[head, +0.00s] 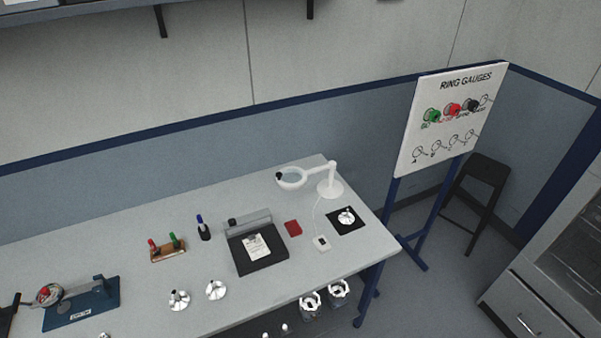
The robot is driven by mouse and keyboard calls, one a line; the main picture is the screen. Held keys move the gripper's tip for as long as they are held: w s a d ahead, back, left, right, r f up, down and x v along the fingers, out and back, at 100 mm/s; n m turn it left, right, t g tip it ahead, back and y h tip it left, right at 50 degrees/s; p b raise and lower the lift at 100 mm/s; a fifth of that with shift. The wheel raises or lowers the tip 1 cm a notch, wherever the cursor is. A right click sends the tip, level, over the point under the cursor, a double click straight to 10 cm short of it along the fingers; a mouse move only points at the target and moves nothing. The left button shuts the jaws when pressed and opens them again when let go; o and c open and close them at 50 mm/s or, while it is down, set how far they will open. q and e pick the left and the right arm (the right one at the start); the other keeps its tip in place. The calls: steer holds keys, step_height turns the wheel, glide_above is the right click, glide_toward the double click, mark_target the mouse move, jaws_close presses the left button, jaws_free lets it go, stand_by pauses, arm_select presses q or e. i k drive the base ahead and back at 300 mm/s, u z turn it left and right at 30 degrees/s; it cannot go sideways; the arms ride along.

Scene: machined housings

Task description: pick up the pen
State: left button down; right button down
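What looks like the pen is a small blue-topped stick (199,219) standing upright in a small black holder (204,234) on the grey workbench (135,270). It is left of the black inspection stand with a white paper on it. Its lower part is hidden in the holder. It is too small to tell its details. Neither of my grippers shows in the head view.
A wooden rack (169,255) with red and green handled gauges stands left of the pen. The black stand (262,262), a red pad (293,228) and a white magnifier lamp (330,186) are to its right. Metal flanged parts (179,301) lie in front. A blue fixture (80,308) is front left.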

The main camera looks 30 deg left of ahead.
mark_target(200, 220)
steer(key=u, duration=1.4)
steer(key=k, duration=0.15)
steer(key=u, duration=0.65)
steer(key=i, duration=0.45)
steer(key=z, duration=0.15)
